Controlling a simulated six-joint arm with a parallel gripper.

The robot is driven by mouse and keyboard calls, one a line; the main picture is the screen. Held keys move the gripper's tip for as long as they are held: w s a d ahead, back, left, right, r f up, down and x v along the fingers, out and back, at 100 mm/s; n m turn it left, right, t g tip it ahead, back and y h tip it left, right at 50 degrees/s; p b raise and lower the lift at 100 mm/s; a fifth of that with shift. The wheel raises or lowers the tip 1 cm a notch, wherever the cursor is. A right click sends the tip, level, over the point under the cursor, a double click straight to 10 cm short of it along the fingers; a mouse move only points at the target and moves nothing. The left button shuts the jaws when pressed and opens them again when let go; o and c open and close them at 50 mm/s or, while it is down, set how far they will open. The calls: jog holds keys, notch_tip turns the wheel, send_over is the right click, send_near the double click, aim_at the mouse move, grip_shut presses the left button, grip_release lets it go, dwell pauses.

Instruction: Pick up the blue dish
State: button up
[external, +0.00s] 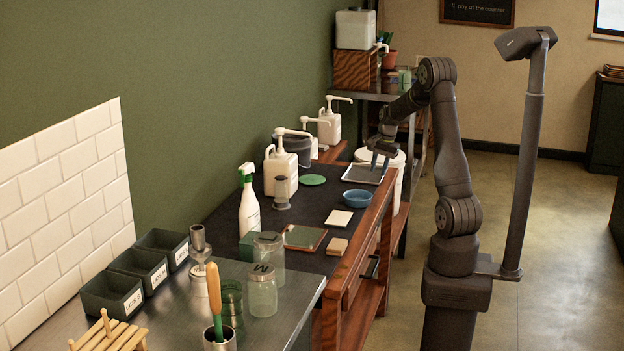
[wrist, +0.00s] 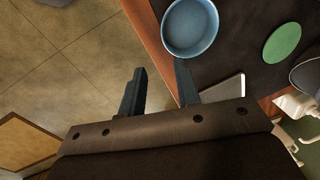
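The blue dish (external: 357,199) is a small round bowl resting on the dark mat near the right edge of the workbench. In the wrist view the dish (wrist: 190,30) is at the top, beyond my fingertips, and its inside looks empty. My gripper (wrist: 161,68) is open with nothing between its fingers. The right finger points toward the dish without touching it, and the left finger hangs over the floor past the wooden edge.
A grey tray (external: 363,174) lies behind the dish, and a green disc (external: 312,180) lies to its left. White pump bottles (external: 281,171) stand along the wall side. A cream square block (external: 339,218) lies in front. A white bucket (external: 397,182) stands beside the bench.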

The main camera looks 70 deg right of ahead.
aim_at(358, 199)
jog(key=f, duration=0.2)
jog(key=w+f, duration=0.1)
jog(key=f, duration=0.5)
jog(key=shift+w+d, duration=0.15)
jog(key=shift+w, duration=0.1)
jog(key=shift+w+d+f, duration=0.1)
jog(key=shift+w+f, duration=0.15)
jog(key=shift+f, duration=0.7)
jog(key=shift+w+d+f, duration=0.1)
jog(key=shift+w+f, duration=0.15)
jog(key=shift+f, duration=0.65)
jog(key=shift+w+f, duration=0.25)
jog(key=shift+f, duration=0.7)
jog(key=shift+c, duration=0.2)
grip_shut()
